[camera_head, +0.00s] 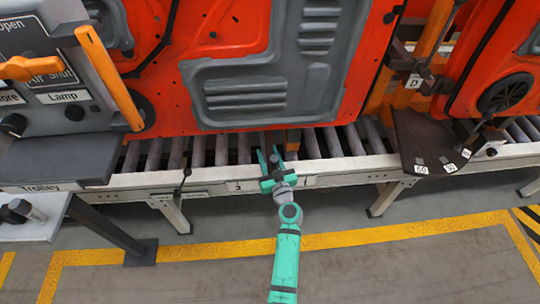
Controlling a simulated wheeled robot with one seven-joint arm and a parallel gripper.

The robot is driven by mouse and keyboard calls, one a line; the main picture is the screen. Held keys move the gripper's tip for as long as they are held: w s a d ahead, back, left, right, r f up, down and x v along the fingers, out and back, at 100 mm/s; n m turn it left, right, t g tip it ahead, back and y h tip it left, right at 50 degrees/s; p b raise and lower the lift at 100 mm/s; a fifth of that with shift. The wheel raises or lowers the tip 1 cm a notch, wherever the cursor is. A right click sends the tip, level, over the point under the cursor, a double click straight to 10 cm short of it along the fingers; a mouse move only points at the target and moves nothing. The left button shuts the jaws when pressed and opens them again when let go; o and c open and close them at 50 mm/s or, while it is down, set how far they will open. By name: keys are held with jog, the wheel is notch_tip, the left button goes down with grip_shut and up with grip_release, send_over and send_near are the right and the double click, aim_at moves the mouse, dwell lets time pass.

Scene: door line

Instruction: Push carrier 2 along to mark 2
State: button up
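A large red door panel with grey inset panels (225,60) stands upright over the roller conveyor. I cannot read a number on its carrier, so I cannot tell whether it is carrier 2. A brown upright block (293,140) shows at its lower edge. My gripper (269,153) is over the conveyor's near rail, just left of that block. Its two teal fingers point toward the panel and stand apart; a small dark part shows between them, and contact is unclear. Small white labels (310,181) sit on the rail's front beside my wrist; their marks are too small to read surely.
A dark plate with number tags (430,140) juts over the rail there. A grey control console (60,110) and trolley shelf (40,217) fill the left. The front floor is clear.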

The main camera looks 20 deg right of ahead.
aim_at(275, 166)
jog(key=shift+d, duration=0.2)
jog(key=shift+s, duration=0.15)
jog(key=shift+s+d+f, duration=0.1)
jog(key=shift+s, duration=0.2)
jog(key=s, duration=0.9)
jog(key=shift+d, duration=0.15)
jog(key=shift+s+a, duration=0.2)
jog(key=shift+s, duration=0.3)
jog(key=shift+a, duration=0.15)
